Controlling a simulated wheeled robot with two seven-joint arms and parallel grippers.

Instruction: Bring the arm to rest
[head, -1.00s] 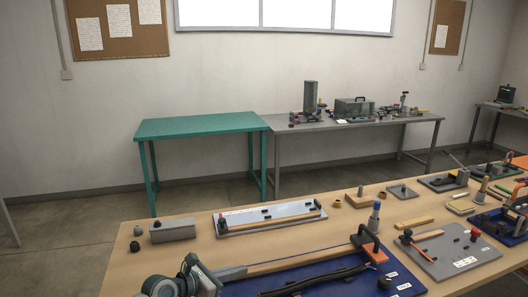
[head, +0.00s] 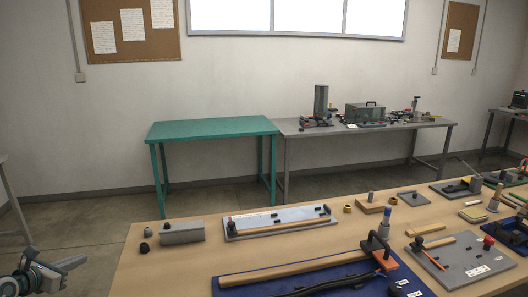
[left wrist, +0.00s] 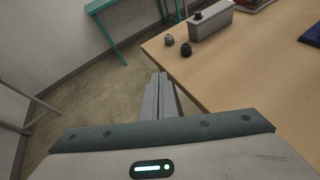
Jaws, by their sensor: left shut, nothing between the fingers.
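My left gripper (head: 72,264) is at the lower left in the head view, off the left edge of the wooden table (head: 195,262). It is empty. In the left wrist view its fingers (left wrist: 160,80) are together, above the bare floor beside the table corner. My right gripper is in neither view.
A grey block (head: 182,233) and two small dark knobs (head: 146,240) stand near the table's left edge. A blue board (head: 225,291) with a wooden strip and black cable lies at the front. A green table (head: 210,129) stands behind.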

